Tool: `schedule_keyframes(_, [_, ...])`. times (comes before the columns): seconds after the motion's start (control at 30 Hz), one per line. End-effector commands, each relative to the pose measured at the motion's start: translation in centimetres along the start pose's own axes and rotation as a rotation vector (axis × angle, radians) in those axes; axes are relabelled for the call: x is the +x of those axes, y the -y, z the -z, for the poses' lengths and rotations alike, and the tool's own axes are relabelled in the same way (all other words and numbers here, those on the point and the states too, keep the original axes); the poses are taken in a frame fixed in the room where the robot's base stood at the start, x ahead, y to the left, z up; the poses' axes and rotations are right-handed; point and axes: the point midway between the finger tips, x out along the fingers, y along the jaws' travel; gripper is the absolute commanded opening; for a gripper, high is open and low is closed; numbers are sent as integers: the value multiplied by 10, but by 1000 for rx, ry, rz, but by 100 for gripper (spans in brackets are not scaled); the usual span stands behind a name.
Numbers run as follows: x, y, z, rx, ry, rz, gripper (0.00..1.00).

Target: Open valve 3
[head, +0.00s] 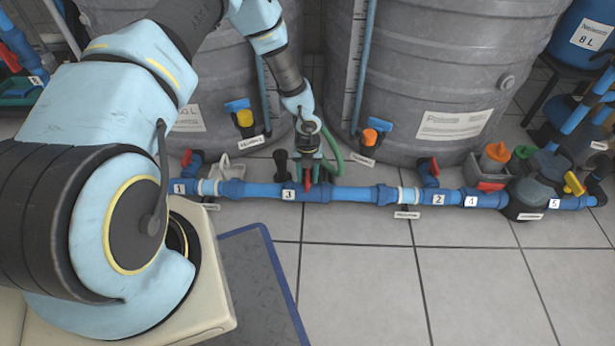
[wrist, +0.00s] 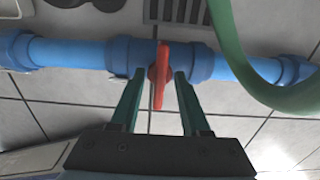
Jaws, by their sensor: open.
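Valve 3 sits on the blue pipe (head: 262,189), just right of the white "3" label (head: 288,195). Its red handle (wrist: 159,84) is long and narrow in the wrist view and runs crosswise to the pipe. In the head view only a little of the handle (head: 308,180) shows below my gripper (head: 309,168). My gripper's two green fingers are open in the wrist view (wrist: 158,75), one on each side of the handle. A gap shows at both sides of it. The handle's depth between the fingers is hard to judge.
A green hose (head: 333,140) arches close on the right of my gripper and shows large in the wrist view (wrist: 226,50). A black knob (head: 281,160) stands to the left. Grey tanks (head: 440,60) rise behind the pipe. The tiled floor (head: 360,280) in front is clear.

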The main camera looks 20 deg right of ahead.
Motion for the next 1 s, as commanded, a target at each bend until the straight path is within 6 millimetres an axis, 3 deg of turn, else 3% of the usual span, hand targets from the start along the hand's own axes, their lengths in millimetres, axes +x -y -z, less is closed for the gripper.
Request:
schedule_keyframes(0.1, [0, 0, 0, 0, 0, 0, 46])
schedule_keyframes(0.5, [0, 0, 0, 0, 0, 0, 1])
schedule_keyframes(1.0, [-1, 0, 0, -4, 0, -1, 0])
